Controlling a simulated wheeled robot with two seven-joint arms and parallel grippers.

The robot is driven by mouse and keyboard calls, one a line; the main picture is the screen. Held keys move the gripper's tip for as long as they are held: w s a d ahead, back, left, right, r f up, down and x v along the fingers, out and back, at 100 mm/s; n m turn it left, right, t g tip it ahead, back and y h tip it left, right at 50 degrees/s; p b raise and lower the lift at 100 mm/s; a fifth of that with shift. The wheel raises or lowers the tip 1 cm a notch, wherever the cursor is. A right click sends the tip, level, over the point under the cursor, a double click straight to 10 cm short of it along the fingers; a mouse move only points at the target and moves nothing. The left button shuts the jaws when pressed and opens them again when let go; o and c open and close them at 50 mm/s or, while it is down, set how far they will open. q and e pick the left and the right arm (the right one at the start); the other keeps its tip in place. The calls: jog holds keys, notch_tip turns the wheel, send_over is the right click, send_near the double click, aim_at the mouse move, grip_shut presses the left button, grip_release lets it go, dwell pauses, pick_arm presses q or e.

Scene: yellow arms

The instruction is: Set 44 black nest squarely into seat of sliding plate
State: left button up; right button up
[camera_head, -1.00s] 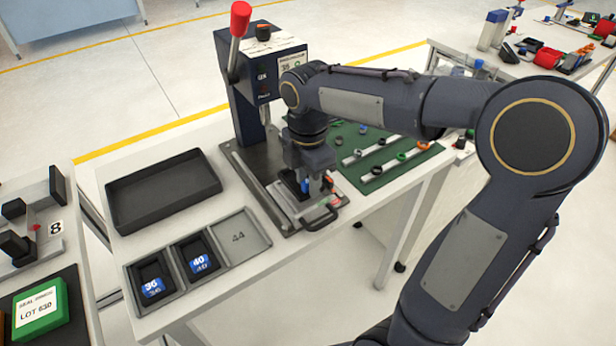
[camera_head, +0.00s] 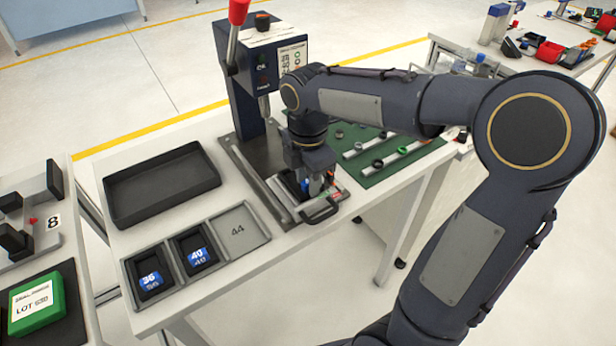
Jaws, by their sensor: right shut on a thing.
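My right gripper (camera_head: 316,190) points down over the sliding plate (camera_head: 330,196) at the front of the press. It is shut on the black nest (camera_head: 291,180), which is mostly hidden by the gripper and sits at or just over the plate. I cannot tell whether the nest is fully down in the seat. The sliding plate is pale metal with a black handle (camera_head: 320,214) at its front. The tray compartment marked 44 (camera_head: 238,229) is empty. My left gripper is not in view.
Nests marked 36 (camera_head: 150,280) and 40 (camera_head: 197,251) lie in the other tray compartments. An empty black tray (camera_head: 163,187) is behind them. The press (camera_head: 262,75) with a red-knobbed lever stands behind the plate. A green mat (camera_head: 385,157) with rings on rails lies to the right.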

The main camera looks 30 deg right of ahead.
jog(key=shift+f, duration=0.35)
jog(key=o, duration=1)
jog(key=shift+o, duration=1)
jog(key=shift+r, duration=0.45)
notch_tip(320, 180, up, 6)
jog(key=shift+f+p, duration=0.1)
jog(key=shift+p, duration=0.35)
jog(key=shift+w+r, duration=0.1)
jog(key=shift+r, duration=0.5)
